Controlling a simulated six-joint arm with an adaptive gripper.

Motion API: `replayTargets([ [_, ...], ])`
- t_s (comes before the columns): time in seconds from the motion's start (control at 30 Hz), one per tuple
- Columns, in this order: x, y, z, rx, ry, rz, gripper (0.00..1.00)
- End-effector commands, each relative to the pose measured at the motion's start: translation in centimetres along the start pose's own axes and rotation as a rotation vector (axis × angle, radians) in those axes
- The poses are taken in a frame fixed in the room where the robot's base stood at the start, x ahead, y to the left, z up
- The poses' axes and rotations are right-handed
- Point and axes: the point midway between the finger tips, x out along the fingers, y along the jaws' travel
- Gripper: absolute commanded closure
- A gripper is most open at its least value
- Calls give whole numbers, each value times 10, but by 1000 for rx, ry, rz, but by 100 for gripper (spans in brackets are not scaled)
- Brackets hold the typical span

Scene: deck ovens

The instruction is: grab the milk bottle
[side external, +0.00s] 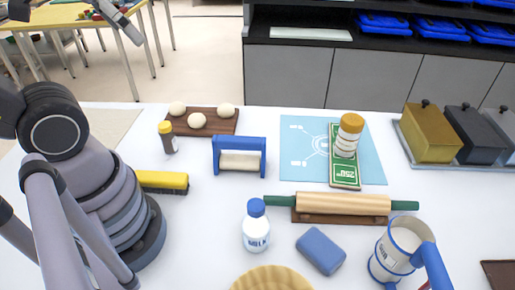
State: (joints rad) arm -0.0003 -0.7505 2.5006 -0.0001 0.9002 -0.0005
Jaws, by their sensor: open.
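The milk bottle (256,232) is white with a blue cap and dark lettering. It stands upright on the white table, at the front middle of the side external view. My gripper (128,18) shows only in part at the top left, cut by the picture's top edge. It is open, high up and well away from the bottle. Nothing touches the bottle, and none of it is hidden.
A blue sponge (320,250) lies right of the bottle, and a pie crust (271,280) is in front. A rolling pin (343,204) rests behind right. A blue-handled jug (395,252) stands farther right. A yellow brush (162,181) lies back left. Table left of the bottle is clear.

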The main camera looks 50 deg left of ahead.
Motion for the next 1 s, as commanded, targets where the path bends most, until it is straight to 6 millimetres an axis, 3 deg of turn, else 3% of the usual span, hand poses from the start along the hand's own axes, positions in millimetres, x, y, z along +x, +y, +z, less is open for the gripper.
replayTargets([
  [0.67,2,1,-1,-3,-14,6,9],
  [0.83,25,15,-7,-58,-164,75,9],
  [1.0,70,41,-15,-187,-429,199,9],
])
